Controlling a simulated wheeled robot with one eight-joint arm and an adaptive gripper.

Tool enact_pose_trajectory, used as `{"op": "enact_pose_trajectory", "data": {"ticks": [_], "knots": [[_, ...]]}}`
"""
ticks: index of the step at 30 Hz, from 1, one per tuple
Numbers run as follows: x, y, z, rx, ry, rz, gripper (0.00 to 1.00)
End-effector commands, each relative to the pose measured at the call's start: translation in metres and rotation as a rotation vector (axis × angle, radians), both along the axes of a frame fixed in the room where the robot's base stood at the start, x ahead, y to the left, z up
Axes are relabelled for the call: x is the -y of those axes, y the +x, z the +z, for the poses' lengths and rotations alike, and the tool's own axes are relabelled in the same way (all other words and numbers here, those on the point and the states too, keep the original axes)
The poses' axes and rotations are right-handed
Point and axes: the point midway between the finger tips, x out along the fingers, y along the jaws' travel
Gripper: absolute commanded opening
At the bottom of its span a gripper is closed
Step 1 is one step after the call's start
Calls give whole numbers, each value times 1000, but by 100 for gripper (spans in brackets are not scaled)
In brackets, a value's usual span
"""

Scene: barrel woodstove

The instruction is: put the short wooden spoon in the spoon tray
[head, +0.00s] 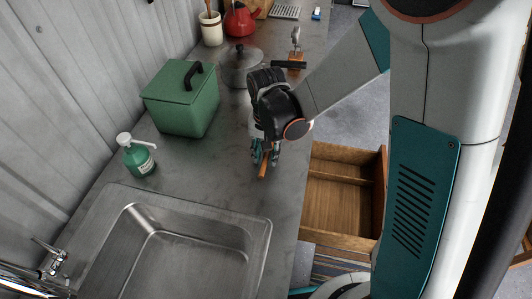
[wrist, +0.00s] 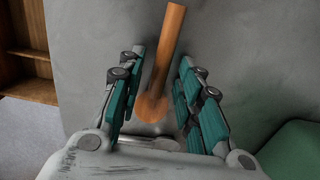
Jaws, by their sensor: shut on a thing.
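The short wooden spoon is orange-brown; its end shows just below my gripper (head: 265,157) in the head view (head: 263,172). In the wrist view the spoon (wrist: 168,45) lies between the two teal-padded fingers (wrist: 161,62), its rounded bowl toward the palm and its handle pointing away. My gripper is shut on the spoon, over the worktop near its right edge. Finger contact is hard to see. A wooden tray or open drawer with dividers (head: 335,206), seemingly the spoon tray, is right of and below the gripper. Part of it shows in the wrist view (wrist: 33,54).
The sink (head: 258,232) is in front. A green box (head: 178,108) and a soap bottle (head: 137,160) stand left. A lidded pot (head: 240,72), a wood-based metal tool (head: 296,58) and a red kettle (head: 239,20) stand behind. Worktop around the gripper is mostly clear.

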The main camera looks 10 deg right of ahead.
Motion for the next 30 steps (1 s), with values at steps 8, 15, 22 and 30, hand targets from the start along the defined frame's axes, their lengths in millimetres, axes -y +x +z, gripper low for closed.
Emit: {"op": "enact_pose_trajectory", "data": {"ticks": [8,15,22,30], "knots": [[0,0,-3,0,0,0,52],[0,0,-2,0,0,0,52],[0,0,19,0,0,0,52],[0,0,76,0,0,0,52]]}}
